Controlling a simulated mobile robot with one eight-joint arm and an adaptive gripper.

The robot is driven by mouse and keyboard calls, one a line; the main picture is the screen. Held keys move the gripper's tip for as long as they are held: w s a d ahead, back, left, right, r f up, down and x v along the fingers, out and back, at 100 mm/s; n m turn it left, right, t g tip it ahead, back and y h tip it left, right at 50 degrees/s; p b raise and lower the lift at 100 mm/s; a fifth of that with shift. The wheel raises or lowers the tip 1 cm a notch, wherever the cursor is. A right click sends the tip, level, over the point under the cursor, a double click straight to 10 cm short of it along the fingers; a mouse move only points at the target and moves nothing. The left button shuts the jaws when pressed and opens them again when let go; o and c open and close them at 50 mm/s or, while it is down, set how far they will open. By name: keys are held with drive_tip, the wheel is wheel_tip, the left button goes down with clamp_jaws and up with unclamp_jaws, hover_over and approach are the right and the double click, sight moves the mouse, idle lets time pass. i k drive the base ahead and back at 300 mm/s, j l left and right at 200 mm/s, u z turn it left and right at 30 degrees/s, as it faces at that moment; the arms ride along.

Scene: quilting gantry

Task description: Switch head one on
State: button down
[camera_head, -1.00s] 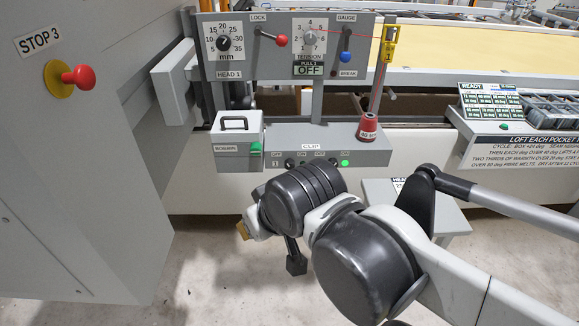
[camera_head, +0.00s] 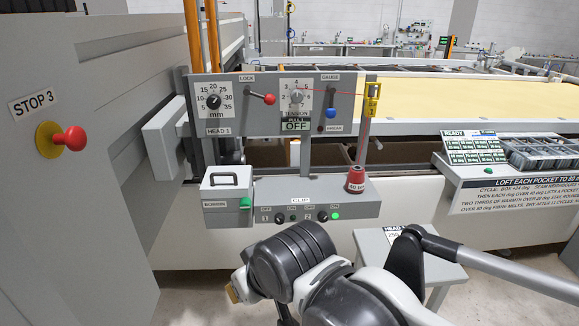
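The head one panel (camera_head: 240,121), labelled HEAD 1, is a grey plate. Below, the CLIP box (camera_head: 300,199) has small dark controls marked 1 (camera_head: 279,218) and 2 (camera_head: 323,216) under OFF/ON labels. My arm is at the bottom, apart from the panels. A dark end piece (camera_head: 285,313) is partly cut off; finger state is unclear.
A red STOP 3 button (camera_head: 69,140) is on the grey cabinet at left. A bobbin box (camera_head: 228,190) with a green button adjoins the CLIP box. A red thread cone (camera_head: 356,180) stands on its right. A small grey table (camera_head: 428,259) is at lower right.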

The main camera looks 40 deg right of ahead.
sight(280, 218)
drive_tip(key=k+z, duration=0.1)
drive_tip(key=z, duration=0.25)
drive_tip(key=k+l+z, duration=0.1)
drive_tip(key=z, duration=0.25)
drive_tip(key=k+l+z, duration=0.1)
drive_tip(key=z, duration=0.25)
